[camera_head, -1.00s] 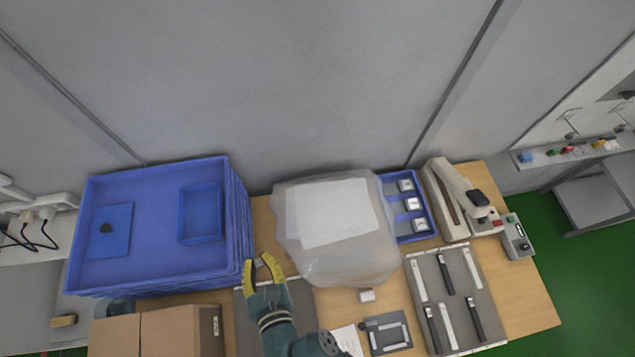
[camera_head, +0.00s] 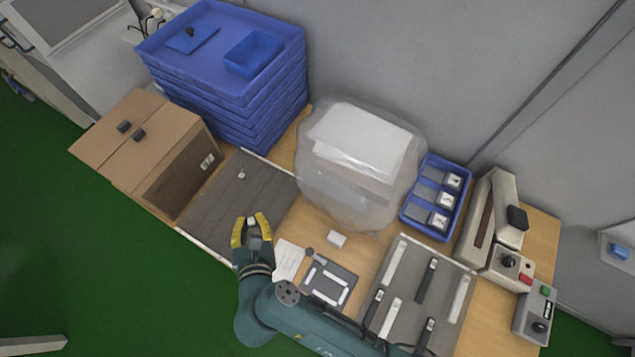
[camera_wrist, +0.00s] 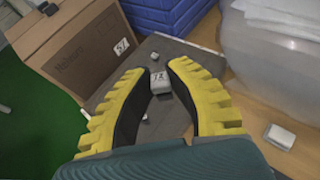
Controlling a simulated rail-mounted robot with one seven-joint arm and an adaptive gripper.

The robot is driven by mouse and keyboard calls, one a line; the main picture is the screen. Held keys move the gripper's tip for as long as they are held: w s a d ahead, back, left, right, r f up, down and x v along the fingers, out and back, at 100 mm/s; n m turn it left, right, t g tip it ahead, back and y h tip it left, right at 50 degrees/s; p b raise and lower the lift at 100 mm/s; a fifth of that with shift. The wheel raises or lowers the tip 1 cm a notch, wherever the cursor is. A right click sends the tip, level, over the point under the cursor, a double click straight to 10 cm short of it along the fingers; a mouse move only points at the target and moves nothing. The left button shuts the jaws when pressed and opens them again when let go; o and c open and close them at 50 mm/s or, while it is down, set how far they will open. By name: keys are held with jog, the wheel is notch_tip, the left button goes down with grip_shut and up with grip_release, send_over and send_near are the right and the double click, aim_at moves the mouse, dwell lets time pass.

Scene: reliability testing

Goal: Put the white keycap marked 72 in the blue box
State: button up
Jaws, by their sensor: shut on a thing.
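A light keycap (camera_wrist: 160,84) with a dark two-digit mark, blurred but seemingly 72, sits between the tips of my gripper's yellow fingers (camera_wrist: 158,80) in the wrist view. My gripper (camera_head: 252,224) is shut on it, over the front part of the grey mat (camera_head: 222,205) in the head view. A small open blue box (camera_head: 253,54) stands on the top tray of the blue stack, at the back left. A blue divided tray (camera_head: 418,217) with several white-topped pieces stands right of the plastic bag.
A cardboard box (camera_head: 150,145) stands left of the mat. A small light piece (camera_head: 241,174) lies on the mat. The stacked blue trays (camera_head: 270,110) rise high behind it. A bulky clear bag (camera_head: 345,190) and a white block (camera_head: 337,240) lie to the right.

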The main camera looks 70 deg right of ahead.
aim_at(307, 210)
jog(key=s+d+f+m+g+h+b, duration=0.1)
jog(key=s+d+f+m+g+b, duration=0.3)
jog(key=d+b, duration=0.3)
jog(key=s+d+f+m+g+h+b, duration=0.1)
jog(key=s+d+f+m+g+b, duration=0.1)
jog(key=d+f+m+g+b, duration=0.4)
jog(key=shift+n, duration=0.6)
jog(key=f+b, duration=0.1)
jog(key=f, duration=0.4)
jog(key=f+b, duration=0.2)
jog(key=f, duration=0.3)
jog(key=d+f+b, duration=0.1)
jog(key=f, duration=0.5)
jog(key=shift+b, duration=0.4)
jog(key=shift+f, duration=0.15)
jog(key=o, duration=0.7)
